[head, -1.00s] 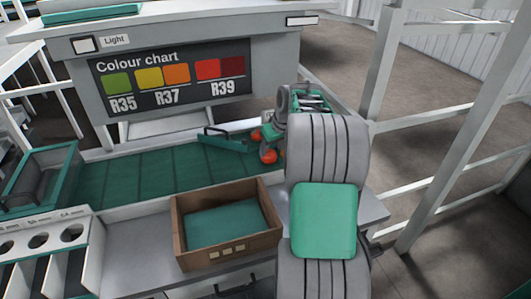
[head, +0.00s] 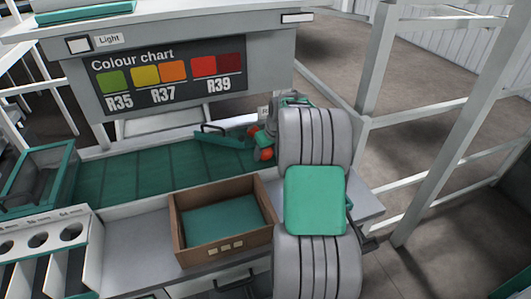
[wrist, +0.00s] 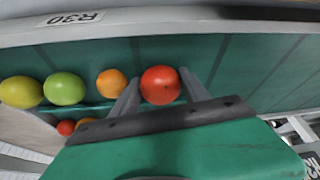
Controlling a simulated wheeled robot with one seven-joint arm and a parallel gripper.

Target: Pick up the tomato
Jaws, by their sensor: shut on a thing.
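A red tomato (wrist: 160,85) sits between the two fingers of my gripper (wrist: 161,78) in the wrist view, with a finger on each side of it. The gripper is shut on it. In the head view my gripper (head: 259,141) is at the right end of the green belt, partly hidden by my arm. Red-orange tomatoes show there, one (head: 265,154) low and one (head: 253,131) behind; I cannot tell which is held. Whether the held tomato is clear of the belt is also unclear.
In the wrist view, an orange (wrist: 112,83), a green (wrist: 64,88) and a yellow-green tomato (wrist: 21,91) stand in a row to the left. A cardboard box (head: 222,250) stands in front of the belt (head: 120,180). A colour chart board (head: 170,80) is behind.

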